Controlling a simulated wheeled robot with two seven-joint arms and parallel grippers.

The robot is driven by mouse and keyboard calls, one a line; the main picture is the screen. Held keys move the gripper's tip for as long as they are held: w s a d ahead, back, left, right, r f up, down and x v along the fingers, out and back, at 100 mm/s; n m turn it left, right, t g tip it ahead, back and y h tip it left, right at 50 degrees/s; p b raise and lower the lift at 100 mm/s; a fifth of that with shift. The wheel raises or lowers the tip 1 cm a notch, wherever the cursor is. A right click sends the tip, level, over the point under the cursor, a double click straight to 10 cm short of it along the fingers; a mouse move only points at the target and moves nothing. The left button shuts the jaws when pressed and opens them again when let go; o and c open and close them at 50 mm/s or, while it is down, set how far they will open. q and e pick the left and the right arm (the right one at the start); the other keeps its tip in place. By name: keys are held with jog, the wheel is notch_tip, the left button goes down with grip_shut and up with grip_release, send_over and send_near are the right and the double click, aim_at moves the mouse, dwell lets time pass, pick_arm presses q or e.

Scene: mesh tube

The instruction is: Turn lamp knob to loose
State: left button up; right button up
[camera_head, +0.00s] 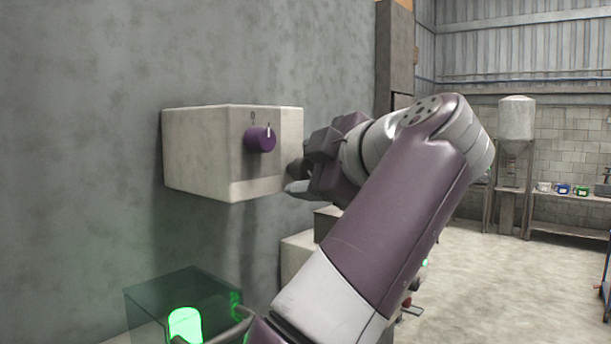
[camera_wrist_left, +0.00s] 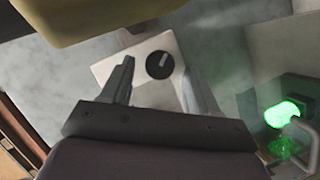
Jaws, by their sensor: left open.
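A purple round knob (camera_head: 260,139) with a pale pointer line sits on the front of a pale box (camera_head: 195,150) fixed to the wall. A "0" and an "I" mark stand above the knob, and the pointer is up toward the "I" side. In the left wrist view the knob (camera_wrist_left: 160,65) looks dark and shows in the gap between the fingers. My left gripper (camera_head: 296,179) is open and empty, in front of the box to the right of the knob and a little lower, apart from the knob. Its fingers also show in the left wrist view (camera_wrist_left: 160,85).
A glowing green lamp (camera_head: 185,325) stands in a see-through dark case (camera_head: 150,300) below the box. It also shows in the left wrist view (camera_wrist_left: 282,114). The grey wall (camera_head: 80,120) is close behind. A shelf with cups (camera_head: 563,189) is far right.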

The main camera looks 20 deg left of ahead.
pick_arm(q)
jog(key=shift+w+a, duration=0.25)
jog(key=shift+a, duration=0.05)
jog(key=shift+d, duration=0.1)
jog(key=shift+c, duration=0.2)
jog(key=c, duration=1)
jog(key=shift+f, duration=0.1)
